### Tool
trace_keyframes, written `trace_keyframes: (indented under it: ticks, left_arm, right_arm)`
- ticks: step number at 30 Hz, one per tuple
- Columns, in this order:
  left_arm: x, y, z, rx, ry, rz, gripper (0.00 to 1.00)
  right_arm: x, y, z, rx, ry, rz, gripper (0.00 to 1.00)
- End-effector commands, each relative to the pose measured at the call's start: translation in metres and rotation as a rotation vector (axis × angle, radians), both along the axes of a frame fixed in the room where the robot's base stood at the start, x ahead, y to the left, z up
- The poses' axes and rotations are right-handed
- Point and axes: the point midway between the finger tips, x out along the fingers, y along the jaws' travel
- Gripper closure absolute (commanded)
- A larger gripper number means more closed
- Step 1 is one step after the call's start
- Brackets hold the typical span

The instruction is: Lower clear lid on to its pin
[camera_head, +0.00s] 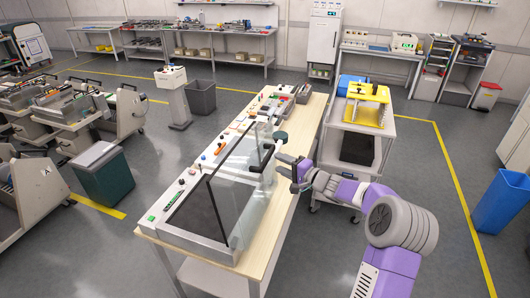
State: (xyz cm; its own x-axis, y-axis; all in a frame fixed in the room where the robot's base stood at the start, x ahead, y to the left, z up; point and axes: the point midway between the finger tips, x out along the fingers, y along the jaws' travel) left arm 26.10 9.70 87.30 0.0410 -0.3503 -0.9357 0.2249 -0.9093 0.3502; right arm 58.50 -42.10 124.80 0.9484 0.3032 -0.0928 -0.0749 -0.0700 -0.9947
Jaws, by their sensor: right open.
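The clear lid (236,178) stands raised and tilted over a grey station (174,234) on the long wooden-topped bench. It is a see-through panel with dark edges. My right gripper (287,172) is at the bench's right edge, close to the lid's right side. It is open, with nothing seen between its fingers; I cannot tell whether it touches the lid. The pin is too small or hidden to make out. My left gripper is not in view.
The bench (262,248) carries more stations with small parts behind the lid. A white trolley (378,124) with a yellow fixture (368,91) stands right of the bench, near my right arm. A dark green bin (103,174) stands left. Floor between them is clear.

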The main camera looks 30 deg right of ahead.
Motion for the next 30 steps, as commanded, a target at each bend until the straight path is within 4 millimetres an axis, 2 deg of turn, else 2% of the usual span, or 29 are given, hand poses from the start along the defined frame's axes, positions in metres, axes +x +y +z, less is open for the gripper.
trace_keyframes:
  ticks: [6, 12, 17, 24, 26, 30]
  left_arm:
    - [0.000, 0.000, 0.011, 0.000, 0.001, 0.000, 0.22]
    - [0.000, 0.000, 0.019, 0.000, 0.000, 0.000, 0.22]
    - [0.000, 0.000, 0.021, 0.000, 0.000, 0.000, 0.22]
    - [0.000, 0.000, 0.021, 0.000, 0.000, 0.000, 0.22]
    - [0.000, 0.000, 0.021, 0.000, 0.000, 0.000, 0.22]
    - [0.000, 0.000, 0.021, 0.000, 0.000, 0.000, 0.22]
  right_arm:
    - [0.033, 0.012, -0.003, 0.004, 0.001, 0.005, 0.51]
    - [0.057, 0.020, -0.007, 0.003, 0.003, 0.004, 0.51]
    - [0.065, 0.023, -0.008, 0.003, 0.004, 0.002, 0.51]
    - [0.066, 0.023, -0.009, 0.002, 0.005, 0.003, 0.51]
    - [0.066, 0.023, -0.009, 0.002, 0.005, 0.003, 0.59]
    - [0.066, 0.023, -0.009, 0.002, 0.005, 0.003, 0.80]
